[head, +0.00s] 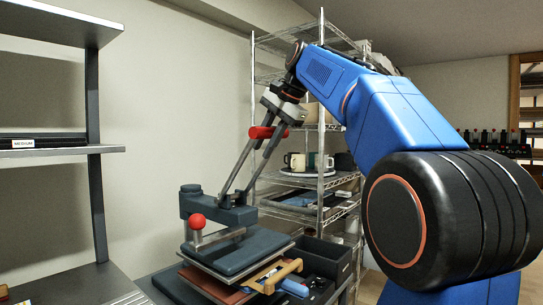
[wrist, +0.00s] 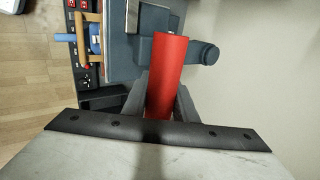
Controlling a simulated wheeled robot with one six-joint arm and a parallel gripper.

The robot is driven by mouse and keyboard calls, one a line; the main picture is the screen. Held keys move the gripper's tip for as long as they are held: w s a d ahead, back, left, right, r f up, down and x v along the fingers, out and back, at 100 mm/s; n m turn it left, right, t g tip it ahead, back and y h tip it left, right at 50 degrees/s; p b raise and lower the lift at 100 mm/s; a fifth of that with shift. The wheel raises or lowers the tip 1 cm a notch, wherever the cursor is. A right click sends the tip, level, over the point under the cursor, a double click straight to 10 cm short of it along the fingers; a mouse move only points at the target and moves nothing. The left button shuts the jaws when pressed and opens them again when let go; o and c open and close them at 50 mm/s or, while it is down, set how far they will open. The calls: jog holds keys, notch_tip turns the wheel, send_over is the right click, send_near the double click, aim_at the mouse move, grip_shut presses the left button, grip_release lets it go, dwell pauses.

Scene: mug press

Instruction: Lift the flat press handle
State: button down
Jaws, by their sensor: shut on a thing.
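The flat press (head: 232,252) stands on a bench at the lower middle of the head view, a dark blue-grey machine with a flat upper plate. Its handle has two long grey arms rising steeply to a red cylindrical grip (head: 268,132). My gripper (head: 272,128) is at the top of these arms, shut on the red grip. In the wrist view the red grip (wrist: 166,75) lies between my fingers (wrist: 160,100), and the press body shows below it. A red ball knob (head: 197,221) sits at the front of the press.
A wire rack (head: 322,150) with mugs (head: 296,161) on a round tray stands behind my arm. A grey shelf (head: 60,152) is at the left. A wooden-handled tool (head: 275,277) and a dark bin (head: 325,256) are beside the press.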

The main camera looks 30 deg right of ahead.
jog(key=w+a+r, duration=0.2)
jog(key=w+r, duration=0.1)
jog(key=w, duration=0.2)
jog(key=shift+w+a, duration=0.15)
jog(key=shift+w, duration=0.05)
jog(key=shift+r, duration=0.15)
jog(key=c, duration=1.4)
grip_release()
jog(key=shift+c, duration=0.2)
